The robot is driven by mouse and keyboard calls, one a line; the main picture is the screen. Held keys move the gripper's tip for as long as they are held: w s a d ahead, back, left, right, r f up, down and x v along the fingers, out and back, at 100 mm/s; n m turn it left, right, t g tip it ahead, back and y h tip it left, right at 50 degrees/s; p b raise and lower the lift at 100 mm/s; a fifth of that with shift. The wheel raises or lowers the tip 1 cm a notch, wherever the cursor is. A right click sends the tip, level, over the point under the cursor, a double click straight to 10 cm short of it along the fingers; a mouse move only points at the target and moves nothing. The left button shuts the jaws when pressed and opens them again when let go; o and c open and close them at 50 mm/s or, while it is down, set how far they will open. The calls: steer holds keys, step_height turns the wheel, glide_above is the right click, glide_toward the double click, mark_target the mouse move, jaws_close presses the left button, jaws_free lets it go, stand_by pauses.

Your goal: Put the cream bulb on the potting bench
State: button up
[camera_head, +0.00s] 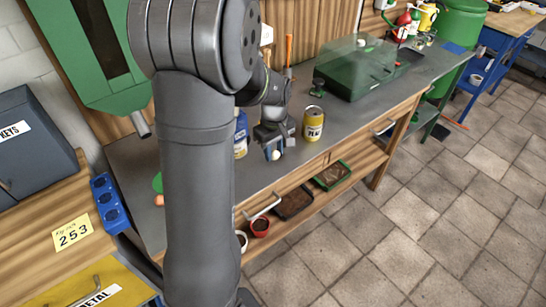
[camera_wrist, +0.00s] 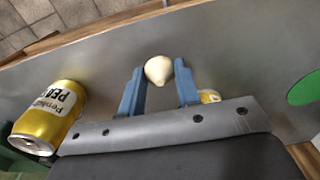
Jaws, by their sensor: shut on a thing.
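The cream bulb (camera_wrist: 158,70) is pale and rounded with a small pointed tip. My gripper (camera_wrist: 158,82) is shut on it, with one blue finger on each side. In the head view the bulb (camera_head: 276,155) shows small at the end of my gripper (camera_head: 273,151), over the front part of the potting bench (camera_head: 350,122). The bench has a long grey top and wooden drawers. The grey top (camera_wrist: 235,50) lies behind the bulb in the wrist view. I cannot tell whether the bulb touches the top.
A yellow labelled can (camera_head: 313,123) stands just right of my gripper, and also shows at left in the wrist view (camera_wrist: 50,115). A blue bottle (camera_head: 241,135) stands to the left. A green clear-lidded case (camera_head: 355,72) is farther back. A green disc (camera_wrist: 305,90) lies on the top.

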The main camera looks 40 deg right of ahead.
mark_target(273, 166)
steer(key=shift+w+a+f, duration=0.1)
steer(key=shift+w+f, duration=0.25)
steer(key=shift+f, duration=1.9)
steer(key=o, duration=0.9)
steer(key=shift+f, duration=0.1)
steer(key=shift+o, duration=0.2)
step_height(273, 166, up, 12)
steer(key=shift+r, duration=0.15)
